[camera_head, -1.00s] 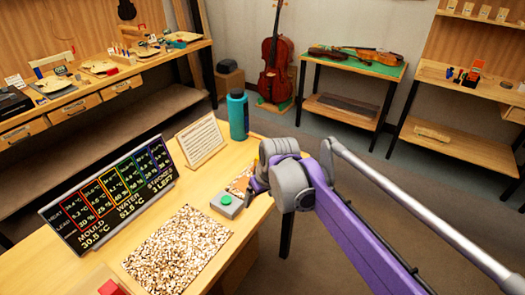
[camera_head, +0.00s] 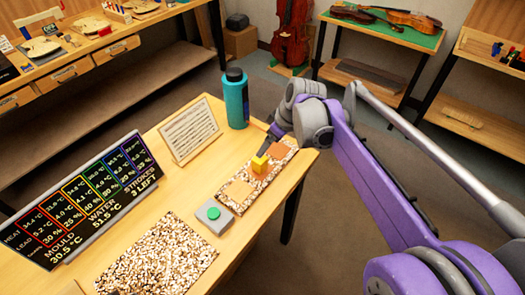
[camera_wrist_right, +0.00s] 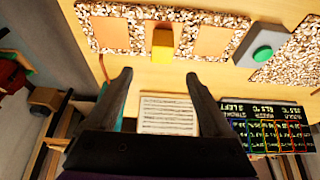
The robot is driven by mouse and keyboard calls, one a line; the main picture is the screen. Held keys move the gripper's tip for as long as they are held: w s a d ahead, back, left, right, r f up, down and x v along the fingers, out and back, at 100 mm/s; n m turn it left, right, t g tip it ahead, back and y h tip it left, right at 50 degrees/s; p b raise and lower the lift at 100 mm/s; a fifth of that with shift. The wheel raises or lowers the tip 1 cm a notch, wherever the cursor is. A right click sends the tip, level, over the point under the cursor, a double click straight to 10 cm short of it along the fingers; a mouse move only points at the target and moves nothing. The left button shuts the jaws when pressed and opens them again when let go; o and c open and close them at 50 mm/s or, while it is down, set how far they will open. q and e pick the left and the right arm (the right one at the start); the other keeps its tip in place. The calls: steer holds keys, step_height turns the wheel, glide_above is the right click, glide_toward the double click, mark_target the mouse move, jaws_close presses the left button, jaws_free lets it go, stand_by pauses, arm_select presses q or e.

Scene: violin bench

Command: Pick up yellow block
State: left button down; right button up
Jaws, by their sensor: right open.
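The yellow block (camera_head: 259,164) stands on a speckled strip (camera_head: 235,206) near the bench's right edge, between two orange squares. In the right wrist view the yellow block (camera_wrist_right: 163,40) is ahead of my right gripper (camera_wrist_right: 160,77), roughly centred between its fingers. The fingers are wide apart and empty, with a gap between their tips and the block. In the head view my right gripper (camera_head: 273,134) is just behind the block, partly hidden by its own arm. My left gripper is not in view.
A teal bottle (camera_head: 236,98) stands close to my right gripper. A grey box with a green button (camera_head: 214,214), a printed card on a stand (camera_head: 190,132), a dark display board (camera_head: 85,203) and a larger speckled mat (camera_head: 160,254) are on the bench.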

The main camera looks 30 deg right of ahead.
glide_above(260, 160)
steer(key=s+d, duration=0.1)
step_height(260, 160, down, 4)
steer(key=shift+f, duration=0.15)
steer(key=shift+s+x, duration=0.1)
steer(key=shift+x, duration=1.4)
steer(key=shift+s+x, duration=0.15)
steer(key=shift+x, duration=1.35)
jaws_close()
